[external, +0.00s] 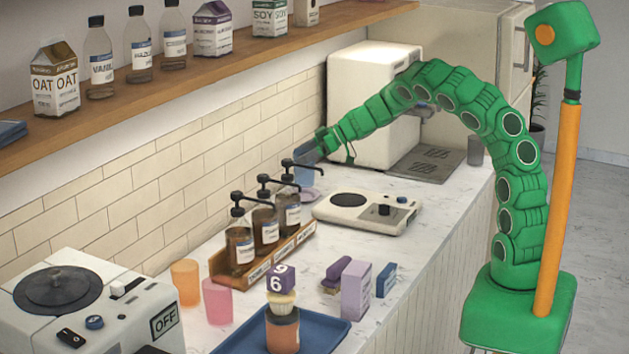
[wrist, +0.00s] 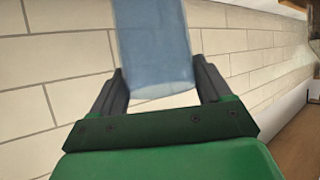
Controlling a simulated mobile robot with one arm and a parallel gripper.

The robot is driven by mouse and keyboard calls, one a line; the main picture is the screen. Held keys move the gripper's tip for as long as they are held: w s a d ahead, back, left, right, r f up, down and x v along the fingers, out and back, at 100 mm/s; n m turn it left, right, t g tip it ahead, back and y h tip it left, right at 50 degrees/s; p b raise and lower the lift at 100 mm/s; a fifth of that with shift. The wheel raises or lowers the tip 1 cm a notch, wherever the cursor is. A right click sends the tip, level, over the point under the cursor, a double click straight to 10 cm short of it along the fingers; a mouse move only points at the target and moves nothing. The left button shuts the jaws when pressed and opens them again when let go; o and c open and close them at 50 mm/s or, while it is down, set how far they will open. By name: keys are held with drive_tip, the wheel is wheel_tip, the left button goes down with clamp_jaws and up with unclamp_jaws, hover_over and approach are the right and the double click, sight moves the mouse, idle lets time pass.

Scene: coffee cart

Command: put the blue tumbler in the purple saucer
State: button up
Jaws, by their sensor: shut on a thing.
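My gripper (external: 314,153) is shut on the blue tumbler (external: 304,178), a translucent cup, near the tiled wall behind the pump bottles. In the wrist view the tumbler (wrist: 153,45) sits between the two dark fingers of my gripper (wrist: 160,82), and its upper part runs out of the frame. The purple saucer (external: 311,195) shows in the external view just below the tumbler, partly hidden by the pump bottles. I cannot tell whether the tumbler touches the saucer. The saucer does not show in the wrist view.
A wooden rack (external: 262,264) with pump bottles stands close in front of the saucer. A white scale (external: 367,213) lies to the right of the saucer. A white machine (external: 372,105) stands behind. Orange (external: 186,282) and pink (external: 217,300) tumblers stand nearer the camera.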

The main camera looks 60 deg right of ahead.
drive_tip(key=shift+w+d+f, duration=0.1)
drive_tip(key=shift+w+f, duration=0.5)
drive_tip(key=shift+f, duration=1.6)
drive_tip(key=shift+f, duration=0.1)
drive_tip(key=o, duration=1.5)
drive_tip(key=shift+s+d+r, duration=0.15)
drive_tip(key=shift+r, duration=0.1)
drive_tip(key=v, duration=1.1)
drive_tip(key=shift+s+d+r, duration=0.1)
drive_tip(key=shift+s, duration=0.15)
